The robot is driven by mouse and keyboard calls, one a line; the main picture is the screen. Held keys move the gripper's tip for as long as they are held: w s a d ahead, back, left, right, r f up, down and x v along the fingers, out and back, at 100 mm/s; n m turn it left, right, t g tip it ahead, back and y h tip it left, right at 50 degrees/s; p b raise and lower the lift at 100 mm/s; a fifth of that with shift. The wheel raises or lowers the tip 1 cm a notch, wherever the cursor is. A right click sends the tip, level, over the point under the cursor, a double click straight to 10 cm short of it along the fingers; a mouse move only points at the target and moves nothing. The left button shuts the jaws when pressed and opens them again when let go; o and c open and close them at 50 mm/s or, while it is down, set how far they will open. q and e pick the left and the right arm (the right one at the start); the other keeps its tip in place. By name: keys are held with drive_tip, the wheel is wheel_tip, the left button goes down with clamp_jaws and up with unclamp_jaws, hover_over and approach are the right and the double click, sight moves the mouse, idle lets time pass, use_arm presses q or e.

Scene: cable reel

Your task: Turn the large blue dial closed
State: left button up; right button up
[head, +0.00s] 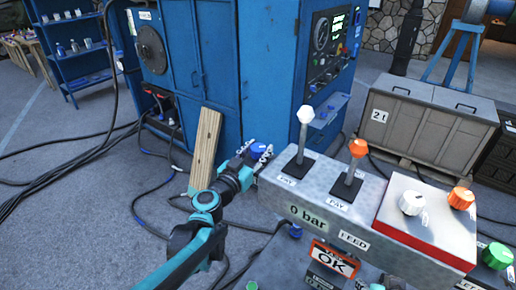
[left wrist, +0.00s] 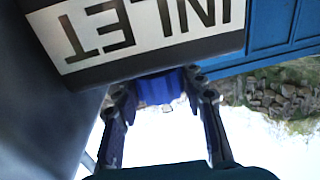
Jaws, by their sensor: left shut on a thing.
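The large blue dial (head: 258,149) sits at the left end of the grey control console, in the head view. My left gripper (head: 253,156) reaches it from the lower left and is shut on it. In the left wrist view, the blue dial (left wrist: 158,88) sits between the two fingers of the left gripper (left wrist: 158,98), one on each side, just below an upside-down INLET label (left wrist: 140,25). The dial's face and any marking on it are hidden. My right gripper is not in view.
The console (head: 320,208) carries a white-topped lever (head: 304,117), an orange-topped lever (head: 357,150), and a red-edged box (head: 425,225) with white and orange knobs. A wooden plank (head: 205,145) leans on the blue cabinet (head: 205,60) behind the gripper. Black cables lie on the floor.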

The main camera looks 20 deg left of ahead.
use_arm(q)
drive_tip(key=shift+y, duration=0.3)
drive_tip(key=o, duration=1.2)
